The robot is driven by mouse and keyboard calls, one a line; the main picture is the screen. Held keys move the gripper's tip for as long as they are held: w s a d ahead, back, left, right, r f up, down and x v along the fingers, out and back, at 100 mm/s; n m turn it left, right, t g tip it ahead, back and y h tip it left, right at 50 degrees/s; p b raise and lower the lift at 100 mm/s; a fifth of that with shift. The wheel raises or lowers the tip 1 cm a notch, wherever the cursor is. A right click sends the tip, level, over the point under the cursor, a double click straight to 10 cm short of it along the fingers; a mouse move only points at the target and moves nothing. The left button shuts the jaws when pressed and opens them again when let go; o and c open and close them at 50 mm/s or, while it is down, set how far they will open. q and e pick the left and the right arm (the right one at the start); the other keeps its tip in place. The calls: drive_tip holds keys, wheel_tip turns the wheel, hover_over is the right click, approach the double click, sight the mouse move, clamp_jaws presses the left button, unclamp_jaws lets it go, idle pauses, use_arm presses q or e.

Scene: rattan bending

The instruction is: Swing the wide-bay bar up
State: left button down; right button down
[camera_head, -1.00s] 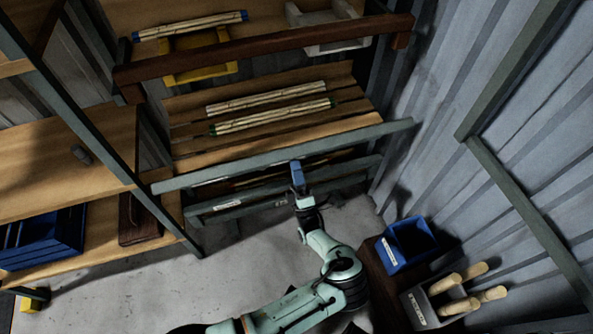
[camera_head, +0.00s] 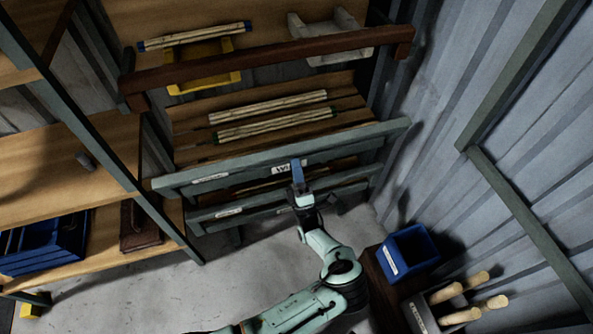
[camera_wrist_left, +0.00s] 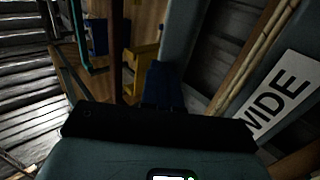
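The wide-bay bar (camera_head: 355,143) is a grey-green bar across the front of the rattan rack. A white label on its face, partly readable as "WIDE" in the left wrist view (camera_wrist_left: 280,95), is partly covered by my gripper in the head view. My left gripper (camera_head: 297,170) has blue fingers and is at the middle of this bar, in front of the label. In the left wrist view its blue fingers (camera_wrist_left: 163,85) are beside the bar. The finger gap does not show clearly, nor whether they touch it. My right gripper is out of view.
A lower labelled bar (camera_head: 255,205) runs below. Rattan bundles (camera_head: 270,107) lie on the slatted shelf behind, under a brown rail (camera_head: 270,55). A blue bin (camera_head: 408,250) and a box of wooden-handled tools (camera_head: 430,312) stand right. Shelving (camera_head: 70,165) stands left.

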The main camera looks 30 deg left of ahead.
sight(292, 155)
use_arm(q)
drive_tip(key=shift+w+a+r, duration=0.1)
drive_tip(key=shift+a+r, duration=0.1)
idle(0.3)
drive_tip(key=shift+a+f+x, duration=0.1)
drive_tip(key=shift+x, duration=0.65)
drive_tip(key=shift+a+f+x, duration=0.1)
drive_tip(key=shift+f+x, duration=0.05)
drive_tip(key=shift+x, duration=0.6)
drive_tip(key=s+d+f+p, duration=0.2)
drive_tip(key=s+d, duration=0.4)
drive_tip(key=d, duration=0.1)
drive_tip(key=shift+d, duration=0.35)
drive_tip(key=shift+s+f, duration=0.1)
